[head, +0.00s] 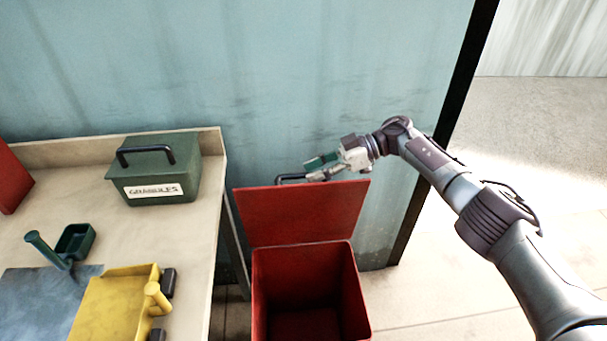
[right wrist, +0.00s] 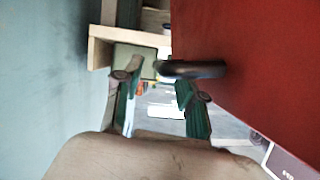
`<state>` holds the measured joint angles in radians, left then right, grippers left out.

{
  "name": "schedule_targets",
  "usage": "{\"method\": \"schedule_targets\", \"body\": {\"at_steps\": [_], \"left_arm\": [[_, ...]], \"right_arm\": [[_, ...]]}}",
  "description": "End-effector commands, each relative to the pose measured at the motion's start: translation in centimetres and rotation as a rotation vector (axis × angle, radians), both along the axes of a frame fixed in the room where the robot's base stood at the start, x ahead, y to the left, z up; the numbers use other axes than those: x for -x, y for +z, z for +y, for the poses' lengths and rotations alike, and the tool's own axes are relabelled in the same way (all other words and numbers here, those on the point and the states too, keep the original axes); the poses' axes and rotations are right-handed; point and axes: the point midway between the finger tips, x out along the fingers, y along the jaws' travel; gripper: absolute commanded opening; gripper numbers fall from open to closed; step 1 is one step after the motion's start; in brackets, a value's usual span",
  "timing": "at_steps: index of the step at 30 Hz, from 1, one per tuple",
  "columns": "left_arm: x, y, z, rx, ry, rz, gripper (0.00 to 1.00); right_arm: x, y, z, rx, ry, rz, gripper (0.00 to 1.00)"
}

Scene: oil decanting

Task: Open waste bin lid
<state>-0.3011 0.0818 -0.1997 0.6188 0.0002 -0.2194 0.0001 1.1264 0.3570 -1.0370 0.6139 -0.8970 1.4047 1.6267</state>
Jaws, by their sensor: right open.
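The red waste bin (head: 262,290) stands on the floor right of the table, its dark inside visible. Its red lid (head: 300,212) is swung up and stands nearly upright at the back. My right gripper (head: 314,169) is open beside the handle, behind the lid's top edge. In the right wrist view, the handle (right wrist: 192,69) sticks out from the lid (right wrist: 255,60) just ahead of the green-padded fingers (right wrist: 158,92), not clamped. My left gripper is not in view.
A blue-green wall (head: 270,70) stands close behind the lid. Open floor (head: 450,285) lies to the right.

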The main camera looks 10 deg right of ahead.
Motion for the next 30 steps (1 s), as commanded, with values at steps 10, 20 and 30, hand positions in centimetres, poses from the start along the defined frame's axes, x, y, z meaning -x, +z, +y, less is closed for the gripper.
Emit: {"method": "schedule_targets", "body": {"at_steps": [10,20,30], "left_arm": [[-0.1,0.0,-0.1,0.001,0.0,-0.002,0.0],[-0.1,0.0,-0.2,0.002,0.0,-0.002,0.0],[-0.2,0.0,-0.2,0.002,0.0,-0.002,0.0]], "right_arm": [[-0.5,2.6,-6.3,0.001,-0.004,-0.002,0.4],[-0.5,3.1,-7.7,0.0,-0.001,0.0,0.4],[-0.5,3.1,-7.7,0.001,-0.001,0.0,0.4]]}}
